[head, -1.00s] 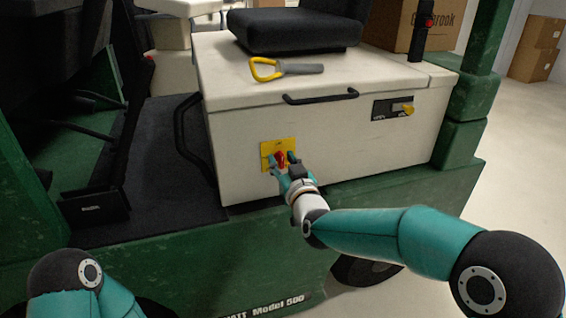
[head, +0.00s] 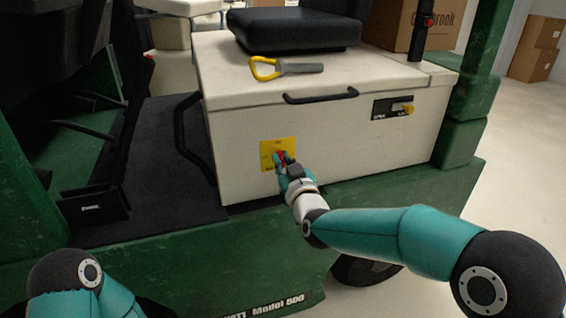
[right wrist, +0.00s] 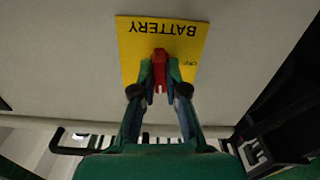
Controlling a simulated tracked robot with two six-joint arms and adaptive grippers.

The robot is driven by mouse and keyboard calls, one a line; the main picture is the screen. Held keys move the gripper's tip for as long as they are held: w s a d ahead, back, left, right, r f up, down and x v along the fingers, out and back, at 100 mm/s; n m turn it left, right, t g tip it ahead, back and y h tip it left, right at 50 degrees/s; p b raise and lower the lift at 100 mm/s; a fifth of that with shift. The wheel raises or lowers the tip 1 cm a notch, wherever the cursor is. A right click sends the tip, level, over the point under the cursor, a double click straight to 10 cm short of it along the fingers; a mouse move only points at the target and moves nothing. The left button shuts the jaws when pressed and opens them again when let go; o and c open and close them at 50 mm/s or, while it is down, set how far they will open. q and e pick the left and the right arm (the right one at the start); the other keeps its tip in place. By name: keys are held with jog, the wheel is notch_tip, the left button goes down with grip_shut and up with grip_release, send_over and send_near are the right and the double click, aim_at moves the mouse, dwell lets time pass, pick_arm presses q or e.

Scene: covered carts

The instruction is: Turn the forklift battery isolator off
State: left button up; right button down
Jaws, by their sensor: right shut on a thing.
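The battery isolator is a red handle (right wrist: 160,68) on a yellow plate (right wrist: 130,38) marked BATTERY in the right wrist view. In the head view the yellow plate (head: 270,147) sits on the front of the white battery box (head: 330,145), and the red handle (head: 282,156) is partly hidden by my gripper. My right gripper (head: 286,160) is shut on the red handle, with one finger on each side of it, as the right wrist view also shows (right wrist: 160,75). My left gripper is out of the head view; only part of my left arm shows at the bottom left.
A yellow-handled tool (head: 285,68) lies on top of the box, beside the black seat (head: 295,32). A black handrail (head: 185,140) stands left of the plate.

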jog(key=n, duration=0.4)
jog(key=shift+f, duration=0.1)
jog(key=n, duration=0.8)
jog(key=n+p, duration=0.1)
jog(key=n, duration=0.3)
jog(key=shift+s+a+f+n, duration=0.1)
jog(key=shift+a+f+n, duration=0.1)
jog(key=shift+f+n, duration=0.1)
jog(key=c, duration=1.2)
grip_release()
jog(key=shift+r, duration=0.1)
